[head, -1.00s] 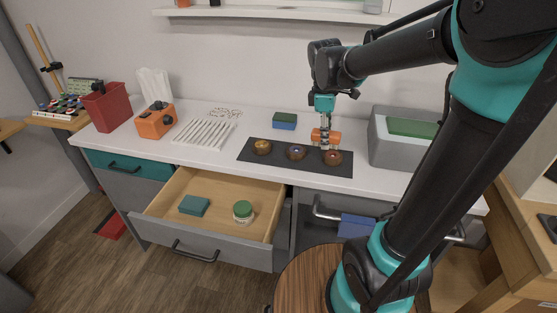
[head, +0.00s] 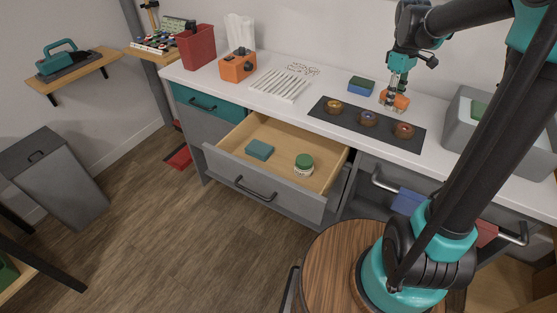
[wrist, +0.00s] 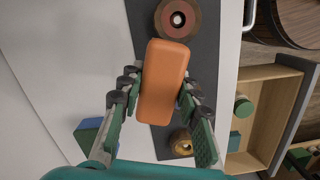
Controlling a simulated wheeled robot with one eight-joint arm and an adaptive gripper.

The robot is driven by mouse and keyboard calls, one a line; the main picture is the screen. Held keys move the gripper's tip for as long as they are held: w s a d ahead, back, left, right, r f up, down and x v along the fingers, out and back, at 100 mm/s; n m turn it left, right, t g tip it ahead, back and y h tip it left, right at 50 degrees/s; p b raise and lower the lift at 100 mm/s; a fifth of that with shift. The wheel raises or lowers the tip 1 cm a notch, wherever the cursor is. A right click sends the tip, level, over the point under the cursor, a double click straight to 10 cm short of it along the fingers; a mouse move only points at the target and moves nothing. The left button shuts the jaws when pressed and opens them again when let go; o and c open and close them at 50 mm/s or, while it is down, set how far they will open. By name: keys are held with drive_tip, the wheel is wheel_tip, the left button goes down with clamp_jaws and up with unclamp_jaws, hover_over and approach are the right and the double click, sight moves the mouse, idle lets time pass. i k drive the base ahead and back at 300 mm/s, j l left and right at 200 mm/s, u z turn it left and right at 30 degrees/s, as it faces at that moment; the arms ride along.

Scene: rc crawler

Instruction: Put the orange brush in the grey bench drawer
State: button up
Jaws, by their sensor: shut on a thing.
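The orange brush (head: 401,102) is in my gripper (head: 393,97), held above the back of the bench by the dark mat. In the wrist view the brush (wrist: 163,80) lies between the two fingers of my gripper (wrist: 160,92), its broad orange face toward the camera. It hides part of the mat behind it. The grey bench drawer (head: 255,182) is pulled open, to the left of and lower than my gripper. Inside it are a teal block (head: 259,149) and a green-lidded jar (head: 304,165), with bare wooden floor around them.
Three ring-shaped parts, one of them brown (head: 403,130), sit on the dark mat (head: 345,122). A blue-green sponge (head: 361,86) is behind it. A grey bin (head: 468,125) stands to the right. A round wooden stool top (head: 335,260) is in front. The floor before the drawer is clear.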

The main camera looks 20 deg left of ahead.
sight(284, 152)
drive_tip(key=k+j+u, duration=0.5)
drive_tip(key=u, duration=0.2)
